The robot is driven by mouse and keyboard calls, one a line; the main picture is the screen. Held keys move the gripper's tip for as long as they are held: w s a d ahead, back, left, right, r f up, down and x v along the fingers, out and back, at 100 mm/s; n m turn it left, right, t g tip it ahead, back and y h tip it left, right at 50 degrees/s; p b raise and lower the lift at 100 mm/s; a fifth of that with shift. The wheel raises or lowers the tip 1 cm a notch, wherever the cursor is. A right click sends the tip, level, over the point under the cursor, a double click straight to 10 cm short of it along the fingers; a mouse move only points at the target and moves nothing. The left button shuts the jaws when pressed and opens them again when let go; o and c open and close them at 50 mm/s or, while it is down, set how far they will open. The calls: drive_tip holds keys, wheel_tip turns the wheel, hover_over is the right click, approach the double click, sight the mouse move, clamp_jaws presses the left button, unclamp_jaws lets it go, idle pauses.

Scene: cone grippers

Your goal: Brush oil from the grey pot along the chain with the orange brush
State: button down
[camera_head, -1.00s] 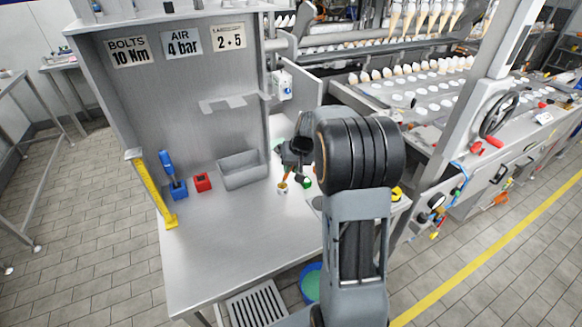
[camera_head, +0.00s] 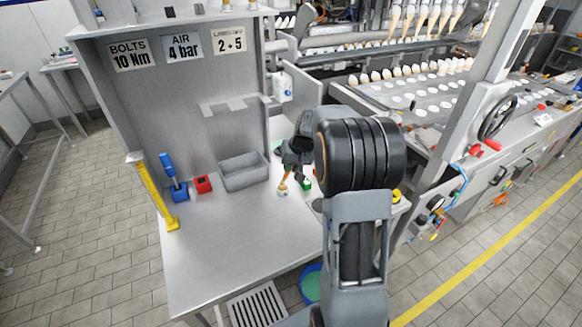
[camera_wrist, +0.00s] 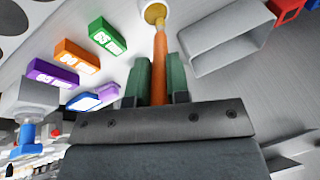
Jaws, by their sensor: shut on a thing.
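My gripper (camera_head: 294,162) is over the worktable and is shut on the orange brush (camera_wrist: 159,60), between its green fingers (camera_wrist: 160,80) in the wrist view. The brush also shows below the gripper in the head view (camera_head: 285,180). Its far end is at the small pot (camera_wrist: 153,13), which has a yellowish inside and is cut by the wrist view's top edge. In the head view the pot (camera_head: 283,191) stands on the table under the brush. I cannot tell whether the bristles touch the oil. I cannot make out the chain in either view.
A grey open bin (camera_head: 243,172) stands left of the pot. A red box (camera_head: 203,184) and a blue holder (camera_head: 179,192) are further left. Green, orange and purple labelled blocks (camera_wrist: 78,55) lie near my gripper. The table's front left is clear. A cone machine (camera_head: 420,95) stands at the right.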

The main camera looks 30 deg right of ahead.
drive_tip(key=shift+r+p, duration=1.55)
drive_tip(key=shift+r, duration=1.2)
